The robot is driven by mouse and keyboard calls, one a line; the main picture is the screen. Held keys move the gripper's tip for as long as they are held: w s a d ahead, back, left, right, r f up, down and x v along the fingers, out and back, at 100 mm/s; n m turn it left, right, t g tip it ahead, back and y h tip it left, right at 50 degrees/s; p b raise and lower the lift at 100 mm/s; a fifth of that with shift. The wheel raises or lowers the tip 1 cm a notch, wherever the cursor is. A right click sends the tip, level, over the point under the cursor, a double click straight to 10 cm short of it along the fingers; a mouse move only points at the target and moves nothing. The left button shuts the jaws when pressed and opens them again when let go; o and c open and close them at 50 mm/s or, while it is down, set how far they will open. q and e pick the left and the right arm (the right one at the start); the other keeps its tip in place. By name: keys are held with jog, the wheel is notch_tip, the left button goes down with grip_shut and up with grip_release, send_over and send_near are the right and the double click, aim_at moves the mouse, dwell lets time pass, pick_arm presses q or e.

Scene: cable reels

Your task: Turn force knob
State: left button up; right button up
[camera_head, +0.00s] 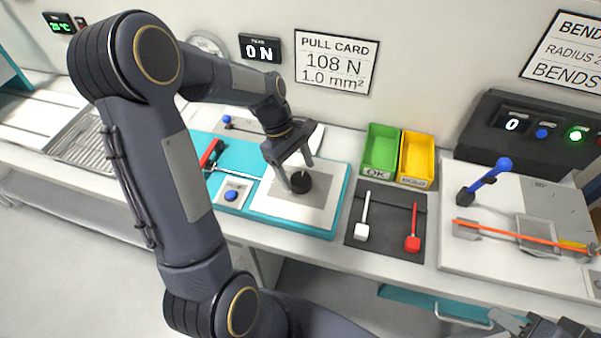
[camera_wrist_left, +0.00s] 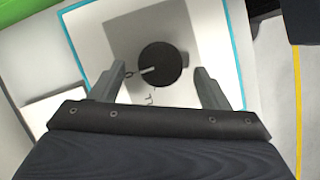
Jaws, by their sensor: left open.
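The force knob (camera_head: 302,184) is a round black dial on a light panel with a teal border. It also shows in the left wrist view (camera_wrist_left: 166,68), with a pale pointer line aimed left and slightly down. My left gripper (camera_head: 297,174) is open just over the knob. In the left wrist view its fingers (camera_wrist_left: 163,78) lie on either side of the knob's near edge, and gaps show between fingers and knob. The force display (camera_head: 262,49) reads 0 N. The pull card (camera_head: 336,62) reads 108 N, 1.0 mm². My right gripper (camera_head: 530,326) is partly cut off at the bottom right.
A blue button (camera_head: 231,196) and a red-handled lever (camera_head: 211,153) are left of the knob. Green (camera_head: 381,150) and yellow (camera_head: 416,160) bins stand behind right. A dark mat (camera_head: 384,222) holds a white and a red-ended piece. A bending station with a blue lever (camera_head: 488,178) is farther right.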

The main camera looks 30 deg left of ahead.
pick_arm(q)
jog(key=shift+x, duration=1.15)
jog(key=c, duration=1)
jog(key=shift+o, duration=0.2)
jog(key=shift+r+m, duration=0.1)
jog(key=shift+m, duration=0.2)
